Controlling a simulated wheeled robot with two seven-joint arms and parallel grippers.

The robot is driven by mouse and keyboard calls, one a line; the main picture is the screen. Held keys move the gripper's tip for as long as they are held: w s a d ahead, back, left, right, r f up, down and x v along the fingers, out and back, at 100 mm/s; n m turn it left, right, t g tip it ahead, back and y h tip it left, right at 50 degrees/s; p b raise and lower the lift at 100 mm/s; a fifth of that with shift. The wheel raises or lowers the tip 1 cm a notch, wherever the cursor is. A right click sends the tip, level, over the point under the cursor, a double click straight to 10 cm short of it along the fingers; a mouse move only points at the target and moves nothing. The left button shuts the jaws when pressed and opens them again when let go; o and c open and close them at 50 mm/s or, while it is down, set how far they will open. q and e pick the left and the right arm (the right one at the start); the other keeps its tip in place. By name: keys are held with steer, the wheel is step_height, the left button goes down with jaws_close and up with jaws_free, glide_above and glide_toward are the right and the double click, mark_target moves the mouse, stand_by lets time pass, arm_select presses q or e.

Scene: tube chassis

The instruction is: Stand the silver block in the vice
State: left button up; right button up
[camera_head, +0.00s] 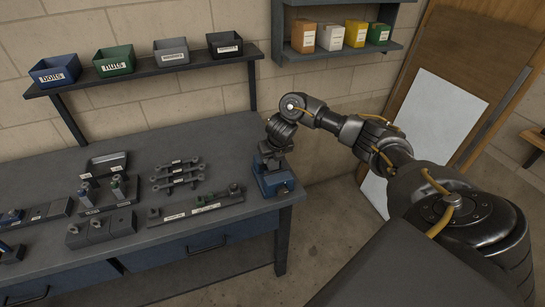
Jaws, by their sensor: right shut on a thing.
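The blue vice (277,182) stands at the right front corner of the workbench. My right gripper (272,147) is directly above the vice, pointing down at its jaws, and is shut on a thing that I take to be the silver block. The block is too small and too hidden by the gripper to make out clearly. I cannot tell whether it touches the vice jaws or how upright it is. My left gripper is not in view.
The grey workbench (225,150) holds a long base with small parts (195,208), a row of wrenches (178,175), a grey block set (100,229) and an open tray (106,164). Labelled bins, including the blue bolts bin (55,70), stand on the shelf above.

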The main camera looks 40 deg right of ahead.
steer(key=shift+f+b, duration=0.8)
steer(key=shift+f, duration=0.3)
steer(key=shift+r, duration=0.25)
steer(key=shift+r+p, duration=1.6)
steer(key=shift+p, duration=0.05)
steer(key=shift+f, duration=0.25)
steer(key=shift+f+b, duration=1.55)
steer(key=shift+f, duration=0.2)
steer(key=shift+f, duration=0.15)
steer(key=o, duration=1.2)
